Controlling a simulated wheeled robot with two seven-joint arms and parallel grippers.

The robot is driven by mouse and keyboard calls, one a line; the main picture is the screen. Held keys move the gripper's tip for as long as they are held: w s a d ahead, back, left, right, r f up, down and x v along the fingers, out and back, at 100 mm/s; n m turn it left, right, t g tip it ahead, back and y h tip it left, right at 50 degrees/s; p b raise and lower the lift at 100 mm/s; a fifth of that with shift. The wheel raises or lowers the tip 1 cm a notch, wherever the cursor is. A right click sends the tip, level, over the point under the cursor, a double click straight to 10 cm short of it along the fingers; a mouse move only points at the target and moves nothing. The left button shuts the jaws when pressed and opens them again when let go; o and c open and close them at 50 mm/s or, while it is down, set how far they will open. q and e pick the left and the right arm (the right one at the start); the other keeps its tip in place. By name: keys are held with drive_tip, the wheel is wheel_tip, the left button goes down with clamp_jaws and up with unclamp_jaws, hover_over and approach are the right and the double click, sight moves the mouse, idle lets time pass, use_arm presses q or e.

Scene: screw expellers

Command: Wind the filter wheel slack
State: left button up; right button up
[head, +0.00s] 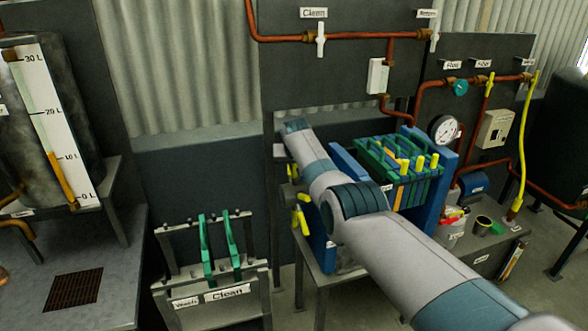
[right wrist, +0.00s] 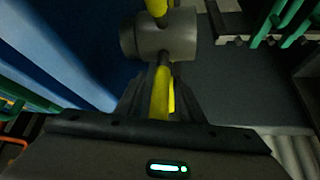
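The filter wheel is a grey hub with yellow spokes on the left end of the filter press. In the head view two of its yellow spokes (head: 302,215) show left of the blue end plate (head: 317,240); my right arm covers part of that area. In the right wrist view the grey hub (right wrist: 160,36) is just ahead, with a yellow spoke (right wrist: 160,92) between the dark fingers of my right gripper (right wrist: 164,85). I cannot tell whether the fingers press on it. In the head view the right fingers are hidden. My left gripper is not in view.
Green-edged plates (head: 400,165) sit in the press between blue ends. A rack labelled Clean (head: 215,290) with two green plates stands at the lower left. A pressure gauge (head: 443,129) and copper pipes are at the right. A graduated tank (head: 50,120) is at the far left.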

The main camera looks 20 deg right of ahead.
drive_tip(key=shift+s+r, duration=0.1)
drive_tip(key=shift+r, duration=0.1)
drive_tip(key=shift+p+v, duration=0.35)
drive_tip(key=shift+v, duration=0.85)
drive_tip(key=b+v, duration=0.3)
drive_tip(key=v, duration=1.1)
drive_tip(key=shift+s+a+r, duration=0.15)
drive_tip(key=shift+a+r, duration=0.05)
